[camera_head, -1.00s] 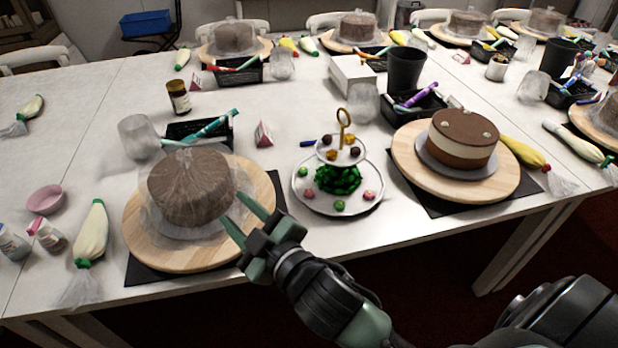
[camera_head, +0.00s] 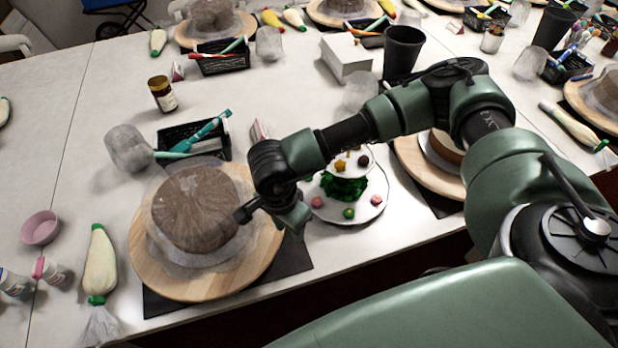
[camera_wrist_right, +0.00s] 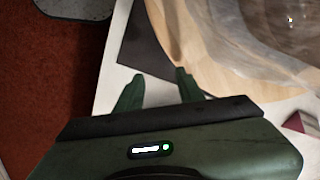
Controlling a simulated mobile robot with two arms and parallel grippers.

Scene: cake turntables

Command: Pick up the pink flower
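A tiered stand (camera_head: 334,214) is partly behind my right arm in the head view; its upper part is largely hidden. My right gripper (camera_head: 275,218) is just left of the stand, over the right edge of the near cake's board, fingers pointing down. In the right wrist view the gripper (camera_wrist_right: 160,82) has its two fingers apart with nothing between them. No pink flower shows in that view. My left gripper is not in view.
A wrapped brown cake (camera_head: 195,207) stands on a round wooden board (camera_head: 160,277) left of the gripper. A black basket with pens (camera_head: 190,142) is behind it. A second wooden board (camera_head: 418,172) with a cake is right of the stand, partly hidden by my arm.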

